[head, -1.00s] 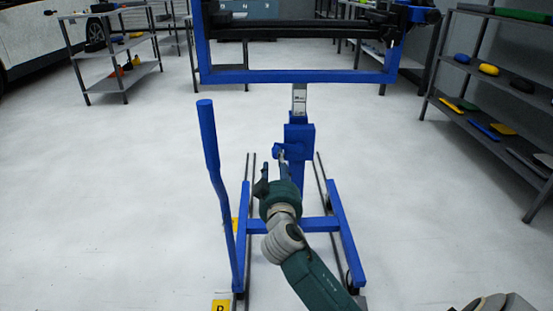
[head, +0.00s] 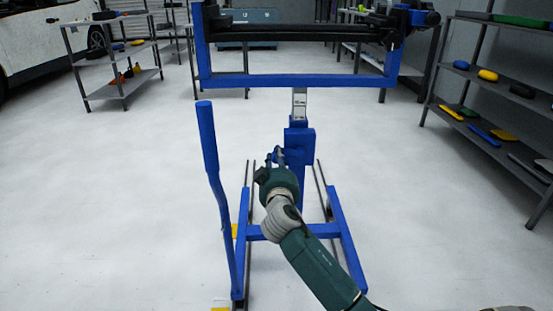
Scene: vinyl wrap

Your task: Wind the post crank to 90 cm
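A blue stand holds dark rollers on its blue crossbar (head: 300,80) in the head view. Its blue post (head: 303,143) carries a pale scale strip (head: 299,103) just below the bar; I cannot read the marks. The small blue post crank (head: 279,156) sits on the near-left side of the post and is partly hidden by my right gripper (head: 272,160). That gripper is at the crank, with its fingertips pointing up and away. Its body hides whether the fingers are closed on the handle. My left gripper is not in view.
A tall blue lever (head: 211,170) rises left of my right arm. The stand's base frame (head: 345,240) sits over dark floor rails. Shelving with tools stands at the right (head: 495,90) and far left (head: 115,60). The pale floor on both sides is clear.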

